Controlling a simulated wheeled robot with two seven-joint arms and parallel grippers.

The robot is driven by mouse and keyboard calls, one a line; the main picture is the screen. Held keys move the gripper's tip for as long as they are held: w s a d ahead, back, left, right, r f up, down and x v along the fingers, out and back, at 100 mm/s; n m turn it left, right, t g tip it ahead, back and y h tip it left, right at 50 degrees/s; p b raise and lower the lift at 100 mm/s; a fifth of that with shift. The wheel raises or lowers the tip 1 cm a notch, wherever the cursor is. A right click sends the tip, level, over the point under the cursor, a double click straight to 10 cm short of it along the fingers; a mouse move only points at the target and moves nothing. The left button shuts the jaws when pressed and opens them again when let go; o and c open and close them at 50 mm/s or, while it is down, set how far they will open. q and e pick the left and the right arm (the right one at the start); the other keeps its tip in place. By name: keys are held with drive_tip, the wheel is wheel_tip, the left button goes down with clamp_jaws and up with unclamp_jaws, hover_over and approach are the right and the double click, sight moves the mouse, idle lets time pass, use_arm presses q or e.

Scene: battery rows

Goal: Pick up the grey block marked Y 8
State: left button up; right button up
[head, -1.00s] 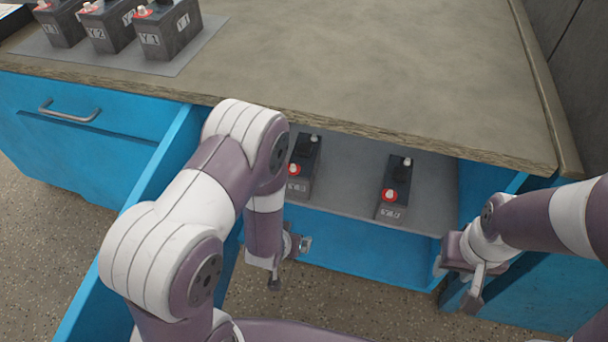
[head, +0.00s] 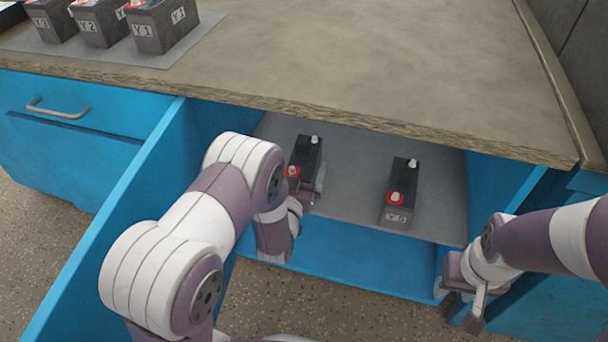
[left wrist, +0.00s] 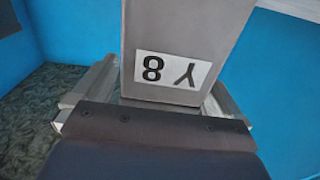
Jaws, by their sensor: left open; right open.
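The grey block marked Y 8 (head: 307,155) stands on the grey shelf inside the blue cabinet, the left one of two blocks there. In the left wrist view its grey face (left wrist: 185,30) fills the upper middle, with the label Y 8 upside down. My left gripper (head: 308,192) is at the block's front end; its jaws (left wrist: 155,95) are open, one finger on each side of the block. Whether the fingers touch it cannot be told. My right gripper (head: 468,305) is open and empty outside the cabinet at the right.
A second block (head: 400,190) stands on the shelf (head: 350,190) to the right, with a gap between. The worktop (head: 380,70) overhangs the shelf. The open blue door (head: 110,240) is left of my left arm. Several batteries (head: 160,28) stand on the worktop, back left.

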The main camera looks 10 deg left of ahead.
use_arm(q)
drive_tip(key=shift+w+f, duration=0.2)
drive_tip(key=shift+w, duration=0.45)
drive_tip(key=shift+w+r, duration=0.15)
drive_tip(key=shift+w, duration=0.05)
clamp_jaws()
drive_tip(key=shift+r, duration=0.2)
